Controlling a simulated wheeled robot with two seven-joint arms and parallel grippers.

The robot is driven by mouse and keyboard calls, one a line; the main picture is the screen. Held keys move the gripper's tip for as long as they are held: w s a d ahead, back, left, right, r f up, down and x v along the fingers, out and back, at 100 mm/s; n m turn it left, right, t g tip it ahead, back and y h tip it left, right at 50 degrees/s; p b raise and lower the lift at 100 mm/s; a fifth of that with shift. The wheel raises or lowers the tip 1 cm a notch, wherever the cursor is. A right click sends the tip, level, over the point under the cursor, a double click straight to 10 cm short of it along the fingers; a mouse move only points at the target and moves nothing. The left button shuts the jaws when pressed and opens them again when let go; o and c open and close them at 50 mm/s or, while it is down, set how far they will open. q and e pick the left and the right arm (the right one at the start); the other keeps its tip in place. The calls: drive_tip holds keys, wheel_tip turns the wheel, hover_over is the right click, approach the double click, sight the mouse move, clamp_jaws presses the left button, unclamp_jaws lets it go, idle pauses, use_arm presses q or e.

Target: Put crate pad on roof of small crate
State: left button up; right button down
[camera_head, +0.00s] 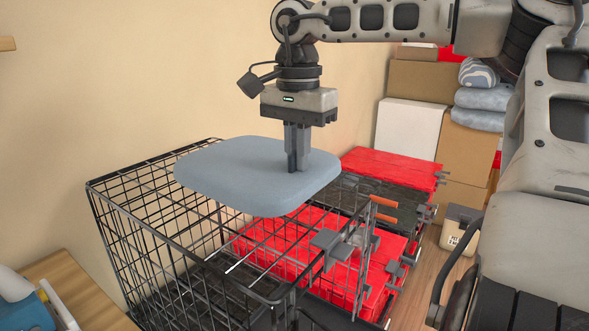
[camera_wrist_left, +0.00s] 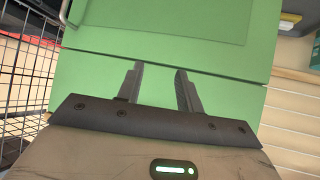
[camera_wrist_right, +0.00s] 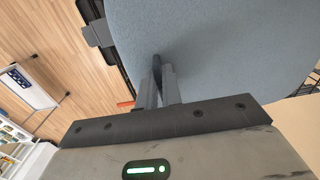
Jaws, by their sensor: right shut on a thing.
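The crate pad (camera_head: 235,175) is a blue-grey rounded flat cushion. It lies roughly level over the top of a black wire crate (camera_head: 115,215) in the head view; I cannot tell whether it touches the roof bars. My right gripper (camera_head: 298,168) points down and is shut on the pad, pinching it near its right part. The pad (camera_wrist_right: 220,50) also fills much of the right wrist view, with the fingers closed on a fold or edge of it. My left gripper (camera_wrist_left: 158,85) is open and empty, in front of a green surface (camera_wrist_left: 160,65); it is outside the head view.
Cardboard boxes (camera_head: 425,85), a white box (camera_head: 408,128) and folded cushions (camera_head: 483,98) are stacked at the back right. A wooden surface (camera_head: 60,285) is at lower left. A wall rises behind the crate.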

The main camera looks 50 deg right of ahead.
sight(295, 174)
drive_tip(key=shift+w+d+f, duration=0.15)
drive_tip(key=shift+w+f, duration=0.2)
drive_tip(key=shift+f, duration=1.65)
drive_tip(key=shift+f, duration=0.2)
drive_tip(key=c, duration=1.6)
unclamp_jaws()
drive_tip(key=shift+o, duration=0.2)
wheel_tip(295, 174, up, 12)
drive_tip(key=shift+r+p, duration=0.2)
drive_tip(key=shift+p, duration=0.15)
